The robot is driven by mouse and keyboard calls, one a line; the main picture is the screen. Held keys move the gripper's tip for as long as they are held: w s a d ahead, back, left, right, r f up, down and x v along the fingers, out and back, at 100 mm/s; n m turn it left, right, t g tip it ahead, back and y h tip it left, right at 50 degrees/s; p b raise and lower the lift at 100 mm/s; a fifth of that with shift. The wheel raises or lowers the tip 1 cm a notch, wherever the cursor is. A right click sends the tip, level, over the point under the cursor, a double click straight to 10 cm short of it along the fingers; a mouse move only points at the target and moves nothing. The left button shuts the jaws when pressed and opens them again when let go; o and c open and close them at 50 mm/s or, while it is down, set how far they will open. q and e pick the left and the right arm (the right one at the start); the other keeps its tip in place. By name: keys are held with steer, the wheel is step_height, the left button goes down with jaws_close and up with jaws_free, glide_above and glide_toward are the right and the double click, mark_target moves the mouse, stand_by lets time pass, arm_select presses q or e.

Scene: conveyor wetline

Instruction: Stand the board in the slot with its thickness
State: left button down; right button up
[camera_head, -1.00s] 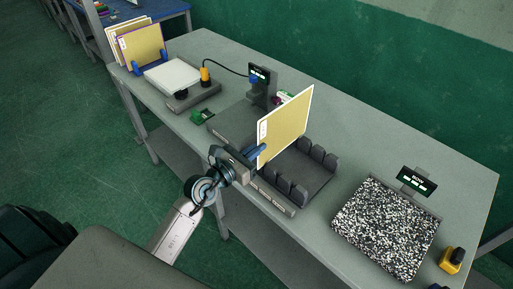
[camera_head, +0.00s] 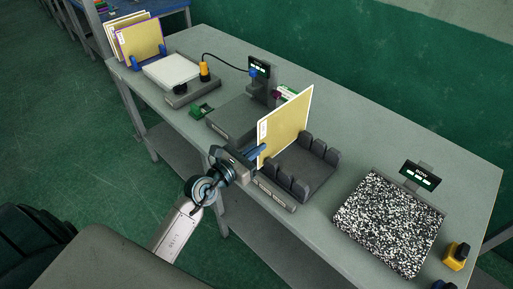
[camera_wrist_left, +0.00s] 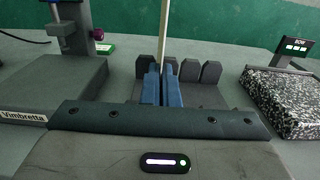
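A tan board (camera_head: 286,122) with a pale edge and a small white label stands upright. My left gripper (camera_head: 260,152) is shut on its near lower edge. In the left wrist view the board (camera_wrist_left: 164,30) shows edge-on, a thin pale strip between the blue fingers (camera_wrist_left: 162,88). The dark slotted rack (camera_head: 312,181) has two rows of rounded posts with gaps between them. The board is at the rack's left end; whether its bottom sits in a slot or hovers cannot be told. My right gripper is not in view.
A speckled black-and-white pad (camera_head: 389,222) with a small display (camera_head: 420,176) lies right of the rack. A grey gauge station (camera_head: 238,118) stands left. A white pad (camera_head: 171,71) and more boards (camera_head: 140,40) are farther left. Free table lies behind the rack.

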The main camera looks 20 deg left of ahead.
arm_select(q)
steer(key=shift+f+b, duration=0.9)
steer(key=shift+f, duration=0.25)
steer(key=c, duration=1.9)
jaws_free()
steer(key=shift+r, duration=0.1)
steer(key=shift+c, duration=0.2)
steer(key=shift+s, duration=0.15)
steer(key=shift+p+v, duration=0.35)
steer(key=shift+v, duration=1.8)
steer(key=o, duration=0.6)
steer(key=shift+c, duration=0.2)
